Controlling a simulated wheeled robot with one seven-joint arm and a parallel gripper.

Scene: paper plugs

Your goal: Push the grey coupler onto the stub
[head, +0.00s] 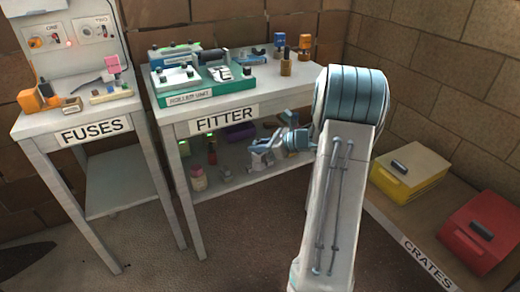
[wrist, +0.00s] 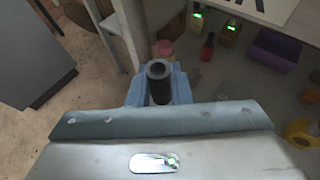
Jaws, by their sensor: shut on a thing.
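The grey coupler (wrist: 159,70) is a dark grey hollow tube. In the wrist view it stands up between the blue fingers of my gripper (wrist: 159,88), with its open round end towards the camera. My gripper is shut on it. In the head view my gripper (head: 264,150) is in front of the FITTER table, below its top and near the lower shelf. The coupler is not clear there. I cannot pick out the stub for sure in either view. The green roller unit (head: 203,87) stands on the left part of the FITTER table top.
The FUSES table (head: 50,122) stands left. Yellow (head: 408,180) and red (head: 485,235) crates are right.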

